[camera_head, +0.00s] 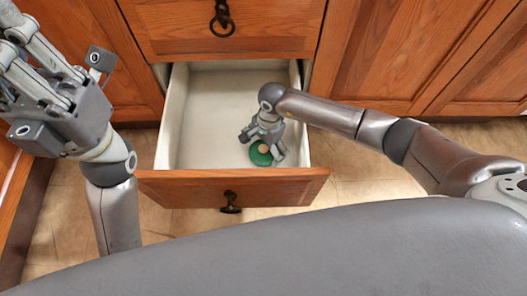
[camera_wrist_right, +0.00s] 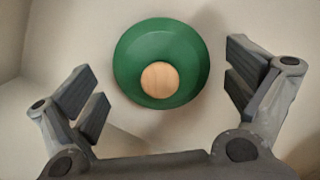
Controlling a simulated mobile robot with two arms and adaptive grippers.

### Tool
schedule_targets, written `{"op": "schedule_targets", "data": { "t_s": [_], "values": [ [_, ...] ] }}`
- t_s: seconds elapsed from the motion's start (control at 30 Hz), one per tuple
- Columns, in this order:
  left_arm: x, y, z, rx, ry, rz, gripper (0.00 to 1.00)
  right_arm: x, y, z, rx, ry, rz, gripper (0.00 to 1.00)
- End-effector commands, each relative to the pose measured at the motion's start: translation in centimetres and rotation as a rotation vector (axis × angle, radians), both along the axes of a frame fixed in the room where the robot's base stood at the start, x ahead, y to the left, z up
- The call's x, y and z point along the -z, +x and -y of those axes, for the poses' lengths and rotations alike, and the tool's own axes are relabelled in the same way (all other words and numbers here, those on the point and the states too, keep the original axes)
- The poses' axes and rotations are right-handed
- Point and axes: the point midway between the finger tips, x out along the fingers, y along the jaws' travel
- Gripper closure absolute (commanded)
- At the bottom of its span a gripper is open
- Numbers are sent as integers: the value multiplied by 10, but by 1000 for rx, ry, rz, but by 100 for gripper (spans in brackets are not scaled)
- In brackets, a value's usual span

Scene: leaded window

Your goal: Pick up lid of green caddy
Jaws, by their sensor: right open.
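The green lid (camera_head: 262,155) with a round light-wood knob lies inside the open drawer, near its front right. In the right wrist view the lid (camera_wrist_right: 130,62) is seen from above, with the knob (camera_wrist_right: 160,79) near the middle of the picture. My right gripper (camera_head: 263,147) is down in the drawer over the lid. In the right wrist view its fingers (camera_wrist_right: 165,90) are spread wide on either side of the lid and do not touch it. My left gripper (camera_head: 35,70) is raised at the left, away from the drawer; its finger opening is not clear. Whether a caddy body is under the lid is hidden.
The pulled-out drawer has pale inner walls (camera_head: 172,120) and a wooden front (camera_head: 235,187) with a dark ring handle (camera_head: 230,203). The rest of the drawer floor (camera_head: 215,110) is bare. A closed drawer (camera_head: 270,30) is above, with wooden cabinet doors (camera_head: 430,50) beside it.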

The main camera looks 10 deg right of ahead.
Motion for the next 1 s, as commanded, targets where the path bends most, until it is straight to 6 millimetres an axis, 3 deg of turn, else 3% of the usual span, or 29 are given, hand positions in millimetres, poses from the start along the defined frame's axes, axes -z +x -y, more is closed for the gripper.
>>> {"op": "schedule_targets", "data": {
  "t_s": [0.07,0.47,0.97,1.0],
  "values": [
    [0,0,0,0,0,0,100,0,0,0,0,0,0,4],
    [0,0,0,1,0,-1,100,0,0,0,0,0,0,55],
    [-1,0,0,1,0,0,100,-3,0,0,0,0,0,59],
    [-3,0,0,1,-1,2,100,-6,0,0,0,0,0,64]
  ]
}}
